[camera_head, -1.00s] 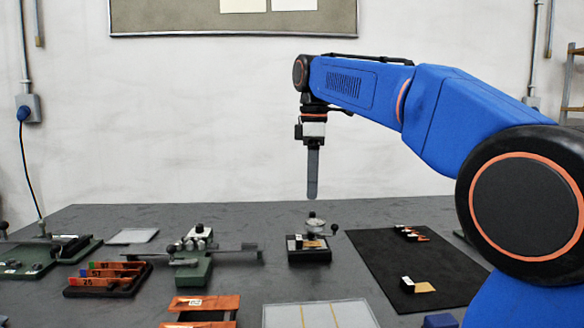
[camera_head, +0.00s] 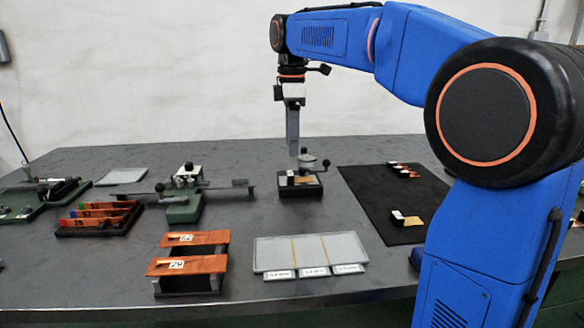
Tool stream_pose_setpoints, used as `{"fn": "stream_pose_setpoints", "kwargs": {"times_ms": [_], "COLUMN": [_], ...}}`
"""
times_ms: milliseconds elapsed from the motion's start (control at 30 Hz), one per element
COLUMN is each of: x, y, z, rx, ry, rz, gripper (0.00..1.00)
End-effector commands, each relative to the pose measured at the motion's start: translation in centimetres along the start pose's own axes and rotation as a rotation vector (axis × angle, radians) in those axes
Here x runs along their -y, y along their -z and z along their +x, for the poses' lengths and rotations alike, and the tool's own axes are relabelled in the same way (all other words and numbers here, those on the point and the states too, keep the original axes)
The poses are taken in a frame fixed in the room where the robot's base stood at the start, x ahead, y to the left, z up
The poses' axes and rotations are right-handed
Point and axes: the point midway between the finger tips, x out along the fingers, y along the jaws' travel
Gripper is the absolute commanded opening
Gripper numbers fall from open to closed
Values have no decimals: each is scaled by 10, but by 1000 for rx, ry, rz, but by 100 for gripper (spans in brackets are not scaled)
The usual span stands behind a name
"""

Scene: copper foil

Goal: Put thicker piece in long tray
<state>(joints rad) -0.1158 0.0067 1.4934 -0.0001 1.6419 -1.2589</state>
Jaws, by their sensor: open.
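My gripper (camera_head: 292,150) points straight down above and behind a small black block stand (camera_head: 300,190). It is seen edge-on, with nothing visible in it. A copper-coloured piece (camera_head: 303,179) with a white-and-black end lies on that stand, below a round metal part. Another copper piece (camera_head: 413,222) with a white-and-black end lies at the front of the black mat (camera_head: 375,200). I cannot tell which piece is thicker. A wide, low grey tray (camera_head: 310,241) with labelled sections is at the front; which tray counts as long is unclear.
Two orange-topped holders (camera_head: 188,266) stand front left. A flat grey plate (camera_head: 122,177) lies at the back. Table between rack and stand is partly clear.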

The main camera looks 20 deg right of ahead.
Motion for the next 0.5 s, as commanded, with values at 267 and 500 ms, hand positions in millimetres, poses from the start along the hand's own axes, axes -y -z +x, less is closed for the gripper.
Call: {"fn": "stream_pose_setpoints", "kwargs": {"times_ms": [267,500], "x": [0,0], "y": [0,0], "z": [45,72], "rx": [1,0], "ry": [2,1], "rz": [0,0], "gripper": [50,50]}}
